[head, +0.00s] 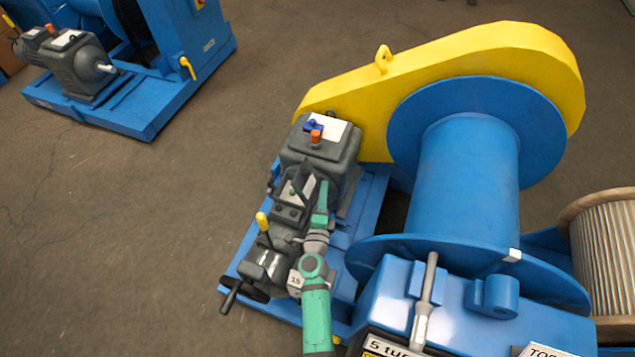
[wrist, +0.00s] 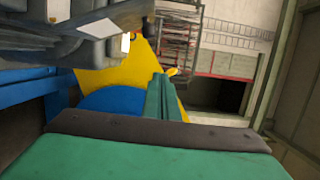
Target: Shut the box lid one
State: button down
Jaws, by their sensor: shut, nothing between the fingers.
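My green gripper (head: 321,205) is shut and empty. It is beside the grey motor and gearbox unit (head: 312,155), over the blue base frame. A small grey box with a pale plate (head: 296,190) sits on the motor, just left of my gripper; I cannot tell for sure that this is the box with the lid, nor how far open it is. In the wrist view my closed fingers (wrist: 163,97) point ahead, and a grey flat-edged part (wrist: 100,28) hangs at the upper left, apart from the fingertips.
A large blue drum (head: 465,175) with a yellow chain guard (head: 450,65) stands to the right. A handwheel (head: 243,289) and yellow lever (head: 262,221) are at the lower left of the motor. A second blue machine (head: 150,80) stands far left. Floor between is clear.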

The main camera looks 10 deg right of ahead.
jog(key=s+a+n+g, duration=0.1)
jog(key=s+a+n, duration=0.1)
jog(key=s+n, duration=0.2)
jog(key=shift+s+a+r, duration=0.35)
jog(key=shift+s+r, duration=0.05)
jog(key=shift+s, duration=0.4)
jog(key=w+f, duration=0.2)
jog(key=w, duration=0.9)
jog(key=shift+f, duration=0.2)
jog(key=shift+w, duration=0.25)
dwell(0.3)
